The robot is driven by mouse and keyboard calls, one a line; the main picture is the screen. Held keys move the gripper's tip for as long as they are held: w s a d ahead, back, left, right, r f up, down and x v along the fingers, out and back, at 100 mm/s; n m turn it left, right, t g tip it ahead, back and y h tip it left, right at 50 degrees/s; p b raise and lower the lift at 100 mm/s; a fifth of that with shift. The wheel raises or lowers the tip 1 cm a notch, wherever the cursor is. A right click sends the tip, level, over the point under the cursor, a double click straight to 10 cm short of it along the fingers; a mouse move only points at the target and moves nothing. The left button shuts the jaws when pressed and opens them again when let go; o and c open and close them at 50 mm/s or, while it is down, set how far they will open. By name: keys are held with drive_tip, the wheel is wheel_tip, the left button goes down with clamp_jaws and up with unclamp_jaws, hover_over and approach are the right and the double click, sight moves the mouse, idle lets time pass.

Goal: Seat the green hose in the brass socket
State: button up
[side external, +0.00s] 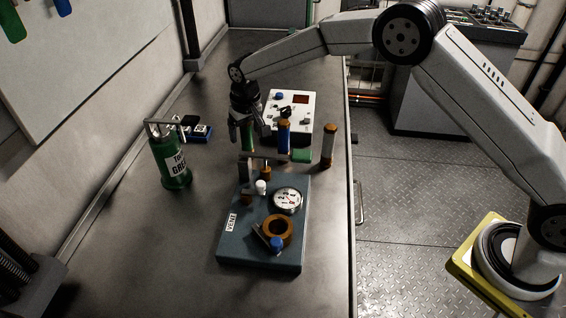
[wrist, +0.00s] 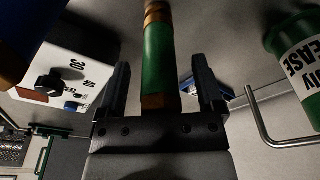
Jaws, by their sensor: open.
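The green hose (side external: 248,137) stands upright behind the teal-grey chiller base. In the wrist view the green hose (wrist: 160,55) has brass-coloured bands at its ends and lies between my two fingers. My gripper (side external: 246,142) points down over it. In the wrist view my gripper (wrist: 162,88) is open, with a gap on both sides of the hose. I cannot tell which is the brass socket. The hose's lower end is hidden in the side view.
A gauge (side external: 288,200) sits on the base. A green grease can (side external: 168,165) stands left, a white control box (side external: 301,108) behind.

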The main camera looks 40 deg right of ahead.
clamp_jaws()
drive_tip(key=shift+r, duration=0.2)
idle(0.3)
wheel_tip(320, 180, up, 10)
drive_tip(key=shift+f, duration=0.15)
idle(0.4)
idle(0.4)
